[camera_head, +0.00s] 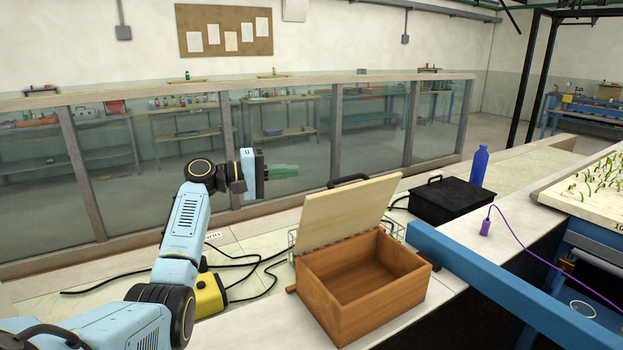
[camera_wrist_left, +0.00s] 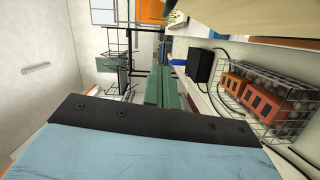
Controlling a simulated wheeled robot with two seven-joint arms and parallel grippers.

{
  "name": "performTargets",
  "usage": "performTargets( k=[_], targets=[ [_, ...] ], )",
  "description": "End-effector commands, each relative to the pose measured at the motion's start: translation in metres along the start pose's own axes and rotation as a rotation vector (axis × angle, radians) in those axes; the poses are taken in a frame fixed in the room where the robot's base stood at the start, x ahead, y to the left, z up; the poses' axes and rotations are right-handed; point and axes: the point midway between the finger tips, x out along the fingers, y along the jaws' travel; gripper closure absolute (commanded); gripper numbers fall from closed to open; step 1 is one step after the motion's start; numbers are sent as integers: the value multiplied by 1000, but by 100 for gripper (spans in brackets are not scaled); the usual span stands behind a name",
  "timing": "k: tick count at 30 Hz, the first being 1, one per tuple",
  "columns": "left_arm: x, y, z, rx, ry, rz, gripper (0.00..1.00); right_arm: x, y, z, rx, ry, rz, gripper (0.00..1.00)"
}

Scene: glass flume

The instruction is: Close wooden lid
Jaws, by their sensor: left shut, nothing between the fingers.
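The wooden box (camera_head: 365,312) stands on the pale counter in the head view, open at the top and empty inside as far as I can see. Its light wooden lid (camera_head: 340,213) is raised, tilted back from the hinged rear edge, with a dark handle (camera_head: 348,181) on its upper edge. My left gripper (camera_head: 297,170) has green fingers, shut and empty, left of the lid's top and behind it, apart from it. The fingers also show in the left wrist view (camera_wrist_left: 163,88), with a pale wooden panel, likely the lid (camera_wrist_left: 270,18), at the upper right. My right gripper is not in view.
A wire basket (camera_wrist_left: 262,100) with orange items is behind the lid. A black case (camera_head: 450,199) and blue bottle (camera_head: 479,166) stand to the right. A blue beam (camera_head: 480,270) runs beside the box. A yellow device (camera_head: 209,296) and black cables lie left. The glass flume wall (camera_head: 290,140) is behind.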

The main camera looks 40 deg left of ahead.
Motion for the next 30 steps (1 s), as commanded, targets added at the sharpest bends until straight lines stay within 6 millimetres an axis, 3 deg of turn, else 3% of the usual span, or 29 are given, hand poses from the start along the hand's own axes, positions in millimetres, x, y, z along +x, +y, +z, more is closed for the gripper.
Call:
performTargets(
  k=[14,24,30],
  targets=[
    [91,3,0,0,-3,0,100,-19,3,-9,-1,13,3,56],
    [98,2,33,2,-1,-2,100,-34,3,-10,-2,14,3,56],
    [100,1,39,2,1,-2,100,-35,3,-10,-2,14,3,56]
  ],
)
